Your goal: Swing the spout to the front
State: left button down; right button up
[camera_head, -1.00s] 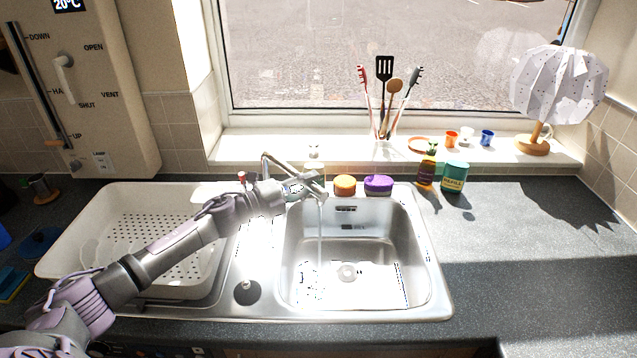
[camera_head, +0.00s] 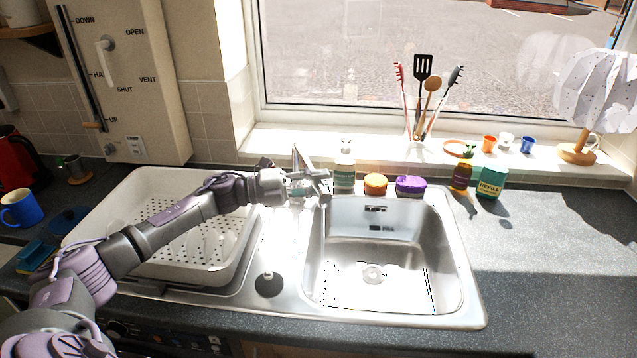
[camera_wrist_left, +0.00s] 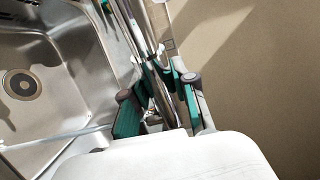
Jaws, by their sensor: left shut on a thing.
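The tap's metal spout (camera_wrist_left: 152,50) runs as a slim tube between the green-padded fingers in the left wrist view. My left gripper (camera_wrist_left: 158,95) is shut around it. In the head view my left gripper (camera_head: 312,186) is at the tap behind the sink's divider, near the basin's back left corner. It hides much of the spout, so its exact direction is hard to tell. The sink basin (camera_head: 390,225) lies right of the gripper and also shows in the left wrist view (camera_wrist_left: 50,55). My right gripper is not in view.
A white perforated drainer (camera_head: 150,185) lies under my left arm. A bottle (camera_head: 344,170), an orange sponge (camera_head: 375,183) and a purple sponge (camera_head: 410,185) stand behind the basin. A teal refill pot (camera_head: 490,183) stands farther right. The right worktop (camera_head: 550,240) is clear.

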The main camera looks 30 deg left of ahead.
pick_arm(q)
jog(key=c, duration=0.9)
grip_release()
jog(key=shift+a, duration=0.1)
jog(key=v, duration=1.2)
jog(key=shift+f, duration=0.1)
